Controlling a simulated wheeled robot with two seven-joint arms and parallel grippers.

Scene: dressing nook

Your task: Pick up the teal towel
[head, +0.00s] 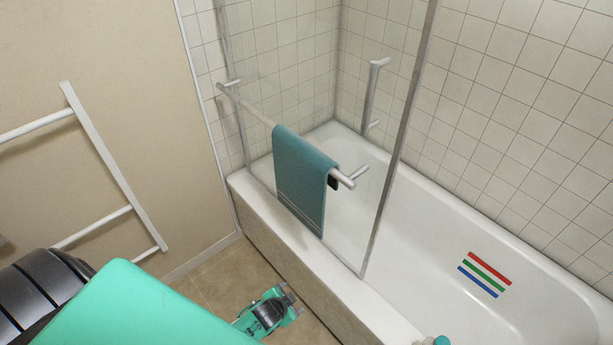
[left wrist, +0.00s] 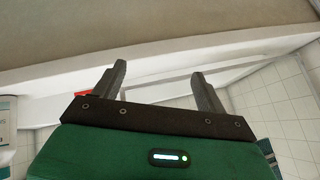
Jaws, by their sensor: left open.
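The teal towel (head: 302,185) hangs folded over a white rail on the glass screen of the bathtub in the head view. Its lower end hangs in front of the glass, near the tub's rim. A small dark patch shows beside it under the rail. My left gripper (head: 293,298) is low, beside the tub's outer wall, below the towel and apart from it. In the left wrist view the left gripper's fingers (left wrist: 158,70) are spread with nothing between them. My right gripper is in neither view.
The bathtub (head: 430,210) fills the right side, with red, green and blue strips (head: 484,274) inside. The glass screen's metal edge (head: 398,150) stands on its rim. A bottle (head: 437,341) shows at the bottom edge. A white ladder rack (head: 110,170) leans at the left wall.

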